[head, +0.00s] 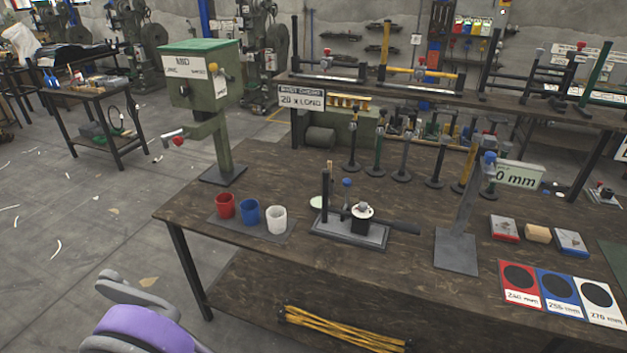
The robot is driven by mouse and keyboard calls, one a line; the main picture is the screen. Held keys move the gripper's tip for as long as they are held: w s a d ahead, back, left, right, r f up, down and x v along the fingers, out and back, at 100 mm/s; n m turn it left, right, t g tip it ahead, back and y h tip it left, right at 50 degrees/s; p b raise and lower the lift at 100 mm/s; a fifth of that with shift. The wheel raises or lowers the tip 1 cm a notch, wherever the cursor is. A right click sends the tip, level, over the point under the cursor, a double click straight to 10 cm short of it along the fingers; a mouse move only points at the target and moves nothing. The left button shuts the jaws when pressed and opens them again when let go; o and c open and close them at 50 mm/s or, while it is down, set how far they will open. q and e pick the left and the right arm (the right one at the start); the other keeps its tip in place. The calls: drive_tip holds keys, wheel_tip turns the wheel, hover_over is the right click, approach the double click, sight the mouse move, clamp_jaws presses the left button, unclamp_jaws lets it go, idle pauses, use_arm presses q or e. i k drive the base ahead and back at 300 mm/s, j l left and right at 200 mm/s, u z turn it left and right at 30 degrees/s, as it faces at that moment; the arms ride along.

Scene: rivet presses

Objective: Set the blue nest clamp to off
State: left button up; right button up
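A small fixture (350,232) with a grey base plate stands on the middle of the workbench. A blue knob (347,183) stands up on it beside a dark upright post, and a black block with a white round top sits to the right. A dark handle reaches out to the right. Another blue knob (489,158) is on a grey stand (456,250) further right. I cannot tell for sure which knob belongs to the blue nest clamp, or its setting. A purple and grey part of my arm shows at the bottom left, away from the bench. Neither gripper is visible.
Red (225,206), blue (249,211) and white (276,220) cups stand left of the fixture. A green press (203,75) stands at the back left. Red, blue and white cards (558,290) lie at the front right. The bench front before the fixture is clear.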

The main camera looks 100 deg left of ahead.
sight(346, 182)
drive_tip(key=l+u, duration=0.2)
drive_tip(key=u, duration=2.9)
drive_tip(key=i+j+z, duration=0.15)
drive_tip(key=i+z, duration=0.3)
drive_tip(key=i, duration=0.4)
